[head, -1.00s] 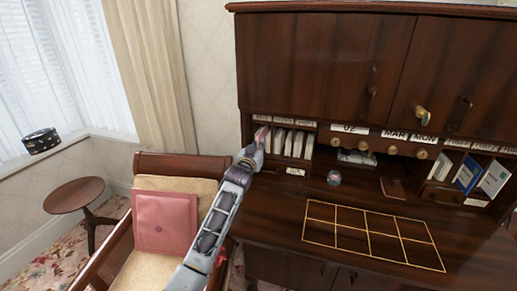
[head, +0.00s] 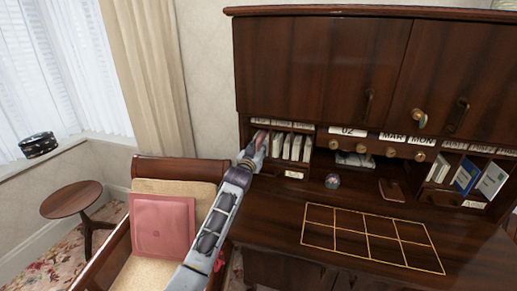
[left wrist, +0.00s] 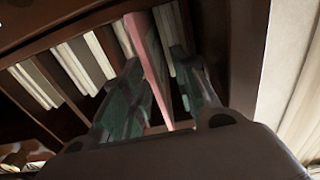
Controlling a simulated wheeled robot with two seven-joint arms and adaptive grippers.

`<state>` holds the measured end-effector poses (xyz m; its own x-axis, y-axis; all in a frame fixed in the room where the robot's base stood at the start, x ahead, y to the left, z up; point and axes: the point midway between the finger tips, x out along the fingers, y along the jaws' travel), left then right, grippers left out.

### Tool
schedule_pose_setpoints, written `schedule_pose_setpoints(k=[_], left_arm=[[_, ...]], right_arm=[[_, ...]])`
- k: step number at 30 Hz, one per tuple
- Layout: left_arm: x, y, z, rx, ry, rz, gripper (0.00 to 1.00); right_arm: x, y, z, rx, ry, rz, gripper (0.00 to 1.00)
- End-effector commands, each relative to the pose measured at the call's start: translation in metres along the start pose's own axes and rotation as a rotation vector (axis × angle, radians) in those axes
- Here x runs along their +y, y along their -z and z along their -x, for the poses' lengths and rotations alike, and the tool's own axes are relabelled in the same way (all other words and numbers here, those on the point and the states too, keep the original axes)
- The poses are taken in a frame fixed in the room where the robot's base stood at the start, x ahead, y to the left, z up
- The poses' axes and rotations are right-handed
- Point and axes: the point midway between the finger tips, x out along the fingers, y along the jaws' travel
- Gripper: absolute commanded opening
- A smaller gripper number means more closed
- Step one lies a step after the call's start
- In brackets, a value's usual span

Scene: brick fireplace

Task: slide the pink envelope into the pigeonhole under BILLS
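The pink envelope (left wrist: 150,65) stands on edge in a pigeonhole at the desk's left end. A small part of it shows in the head view (head: 260,137). My left gripper (left wrist: 160,95) is at the mouth of that pigeonhole. Its fingers are apart on either side of the envelope, with a dark gap beside it, so it looks open. The gripper also shows in the head view (head: 254,150). The labels above the left pigeonholes (head: 281,124) are too small to read. My right gripper is out of view.
White letters (head: 296,147) stand in the neighbouring pigeonholes. The desktop with a yellow grid (head: 370,235) is mostly clear. A round paperweight (head: 332,181) sits near the back. A chair with a pink cushion (head: 162,228) stands left of the desk.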

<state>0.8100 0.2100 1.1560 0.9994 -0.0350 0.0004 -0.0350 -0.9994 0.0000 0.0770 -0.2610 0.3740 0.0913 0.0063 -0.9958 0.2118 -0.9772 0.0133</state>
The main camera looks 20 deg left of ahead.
Motion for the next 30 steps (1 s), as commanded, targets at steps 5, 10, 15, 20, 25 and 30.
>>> schedule_pose_setpoints(k=[5,10,15,20,25,30], left_arm=[[0.0,0.0,0.0,0.0,0.0,0.0,0.3],[0.0,0.0,0.001,-0.001,0.0,0.0,0.3],[0.0,-0.001,0.006,-0.001,0.0,0.0,0.3],[0.0,-0.001,0.017,0.0,0.0,0.0,0.3],[0.0,-0.001,0.032,0.0,0.0,0.0,0.3],[0.0,-0.001,0.048,-0.001,0.0,0.0,0.3]], right_arm=[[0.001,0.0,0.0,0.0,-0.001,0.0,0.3],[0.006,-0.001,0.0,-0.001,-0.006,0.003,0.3],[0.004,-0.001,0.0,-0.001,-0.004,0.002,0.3],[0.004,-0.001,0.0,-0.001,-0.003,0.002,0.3],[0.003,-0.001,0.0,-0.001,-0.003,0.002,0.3],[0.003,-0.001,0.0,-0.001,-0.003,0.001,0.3]])
